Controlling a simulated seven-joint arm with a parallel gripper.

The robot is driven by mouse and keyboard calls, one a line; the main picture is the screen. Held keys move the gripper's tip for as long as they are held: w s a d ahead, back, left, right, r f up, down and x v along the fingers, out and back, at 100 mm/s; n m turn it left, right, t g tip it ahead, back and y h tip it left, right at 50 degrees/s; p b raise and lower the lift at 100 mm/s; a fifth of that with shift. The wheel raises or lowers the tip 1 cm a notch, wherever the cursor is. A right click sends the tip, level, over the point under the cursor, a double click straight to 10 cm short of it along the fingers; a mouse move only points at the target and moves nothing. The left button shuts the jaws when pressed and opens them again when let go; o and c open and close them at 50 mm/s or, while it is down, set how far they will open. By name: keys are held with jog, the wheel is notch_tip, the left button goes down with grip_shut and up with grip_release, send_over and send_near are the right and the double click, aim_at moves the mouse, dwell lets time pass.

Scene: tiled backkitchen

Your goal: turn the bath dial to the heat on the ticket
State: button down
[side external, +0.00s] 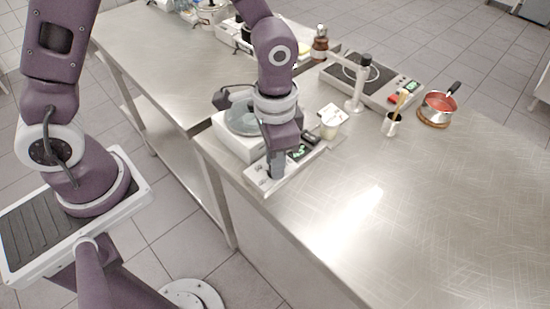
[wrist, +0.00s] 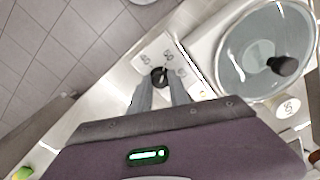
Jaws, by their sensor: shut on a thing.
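The bath dial is a small black knob (wrist: 159,75) on a white panel (wrist: 142,55) marked with numbers around it, of which 40, 50 and 60 seem to show in the wrist view. My gripper (wrist: 161,82) points down at the panel, with its two fingers on either side of the knob, shut on it.
The water bath (wrist: 262,50) with a clear round lid and black lid knob stands right beside the panel. The steel table's front right is clear.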

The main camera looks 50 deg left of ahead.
jog(key=c, duration=1.2)
grip_release()
jog(key=shift+c, duration=0.2)
notch_tip(320, 180, up, 7)
jog(key=shift+r, duration=0.1)
jog(key=s+a+r+n+t, duration=0.5)
jog(key=s+a+r, duration=0.6)
jog(key=s+r, duration=0.1)
jog(key=shift+s+a+r+t, duration=0.3)
jog(key=shift+s, duration=0.5)
